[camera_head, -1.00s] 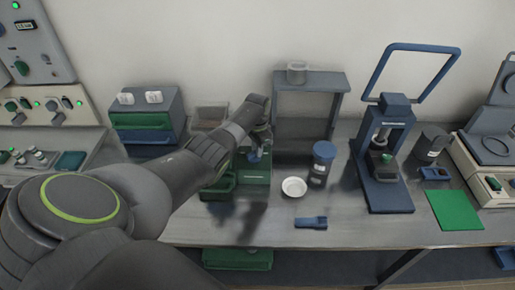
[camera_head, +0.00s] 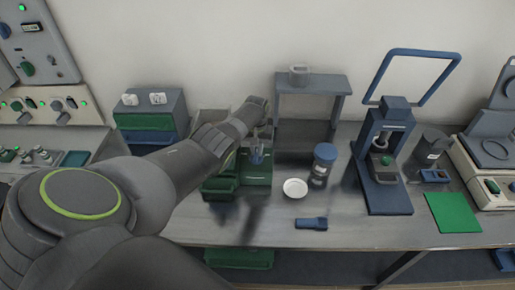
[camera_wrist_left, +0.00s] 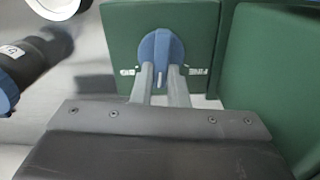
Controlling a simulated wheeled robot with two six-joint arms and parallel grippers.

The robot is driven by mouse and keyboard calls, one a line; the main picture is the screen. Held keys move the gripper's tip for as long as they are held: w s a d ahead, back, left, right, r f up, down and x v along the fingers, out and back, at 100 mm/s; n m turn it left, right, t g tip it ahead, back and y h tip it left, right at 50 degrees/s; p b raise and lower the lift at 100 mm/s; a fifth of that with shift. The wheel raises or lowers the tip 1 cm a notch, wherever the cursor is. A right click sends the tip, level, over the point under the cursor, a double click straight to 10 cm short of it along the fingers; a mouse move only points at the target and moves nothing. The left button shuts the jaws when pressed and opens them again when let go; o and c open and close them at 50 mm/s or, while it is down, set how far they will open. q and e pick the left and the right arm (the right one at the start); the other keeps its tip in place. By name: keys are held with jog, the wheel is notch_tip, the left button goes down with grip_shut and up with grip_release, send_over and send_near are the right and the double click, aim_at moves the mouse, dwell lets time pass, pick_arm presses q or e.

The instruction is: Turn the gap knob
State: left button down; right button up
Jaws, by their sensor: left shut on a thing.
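The blue gap knob (camera_head: 257,156) sits on the front of a green machine (camera_head: 257,178) near the middle of the bench. In the left wrist view the round knob (camera_wrist_left: 161,47) has a raised ridge standing about upright, with light marks on either side on the green panel (camera_wrist_left: 118,28). My left gripper (camera_wrist_left: 164,72) has its two grey fingers closed on the knob's ridge. In the head view my left arm reaches in from the left, and its wrist partly covers the area above the knob. My right gripper is not in view.
A white dish (camera_head: 294,188), a blue-lidded jar (camera_head: 322,165) and a small blue tool (camera_head: 311,223) lie right of the machine. A grey stand (camera_head: 312,83) is behind. A blue-grey press (camera_head: 384,180) and a green mat (camera_head: 452,212) are further right.

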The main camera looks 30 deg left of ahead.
pick_arm(q)
jog(key=shift+n, duration=0.5)
jog(key=shift+a, duration=0.1)
jog(key=c, duration=1.4)
grip_release()
jog(key=shift+c, duration=0.2)
